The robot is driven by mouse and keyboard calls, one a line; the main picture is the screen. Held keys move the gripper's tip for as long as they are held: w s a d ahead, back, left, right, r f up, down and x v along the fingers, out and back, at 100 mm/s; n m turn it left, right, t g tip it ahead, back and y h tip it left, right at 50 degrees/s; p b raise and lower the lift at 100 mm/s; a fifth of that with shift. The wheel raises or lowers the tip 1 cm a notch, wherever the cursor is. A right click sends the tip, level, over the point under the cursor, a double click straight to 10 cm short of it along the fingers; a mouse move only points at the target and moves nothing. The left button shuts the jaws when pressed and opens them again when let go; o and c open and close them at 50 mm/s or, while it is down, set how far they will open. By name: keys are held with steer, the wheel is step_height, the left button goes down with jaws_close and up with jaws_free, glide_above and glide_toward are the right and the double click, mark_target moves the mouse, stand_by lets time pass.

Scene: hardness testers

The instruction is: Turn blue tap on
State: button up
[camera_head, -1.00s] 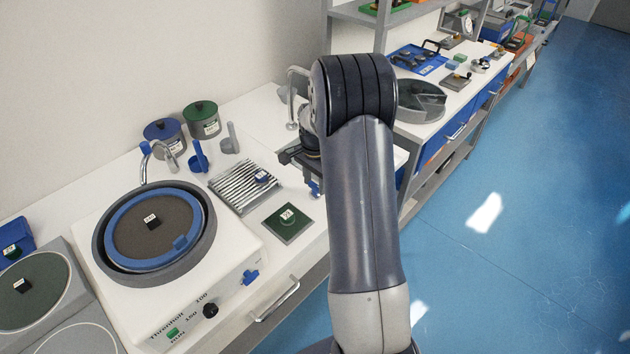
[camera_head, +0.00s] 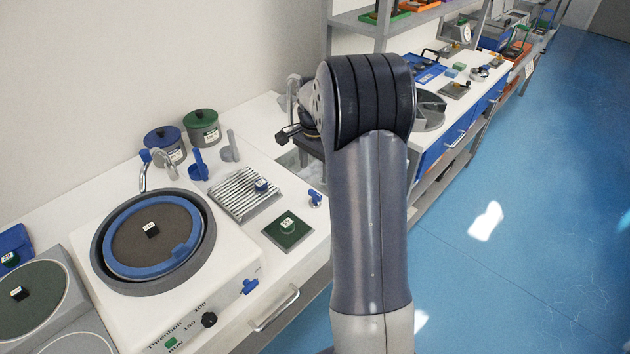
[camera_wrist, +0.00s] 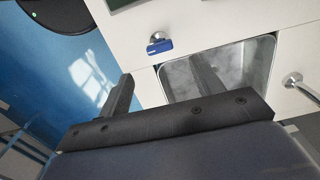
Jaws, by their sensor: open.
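A small blue tap handle (camera_head: 315,198) on a metal stem sits at the bench's front edge by the sink. In the wrist view the blue tap (camera_wrist: 159,46) lies just beyond my fingertips, left of the metal sink (camera_wrist: 262,62). My gripper (camera_wrist: 163,84) is open and empty, its two dark fingers spread below the tap and apart from it. The right finger overlaps the sink opening in the picture. In the head view my gripper (camera_head: 291,136) is partly hidden behind my arm. Another blue tap-like knob (camera_head: 250,286) is on the grinder's front.
The grinder (camera_head: 228,245) with its round disc stands on the left. A ribbed tray (camera_head: 243,193), a green sample plate (camera_head: 287,230) and blue and green jars (camera_head: 202,127) stand around it. The sink's metal spout (camera_wrist: 292,80) is at right in the wrist view.

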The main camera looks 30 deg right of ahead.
mark_target(315, 193)
step_height(315, 193, up, 2)
steer(key=shift+r, duration=0.25)
step_height(315, 193, down, 11)
steer(key=shift+r, duration=0.1)
steer(key=shift+p, duration=0.3)
stand_by(0.7)
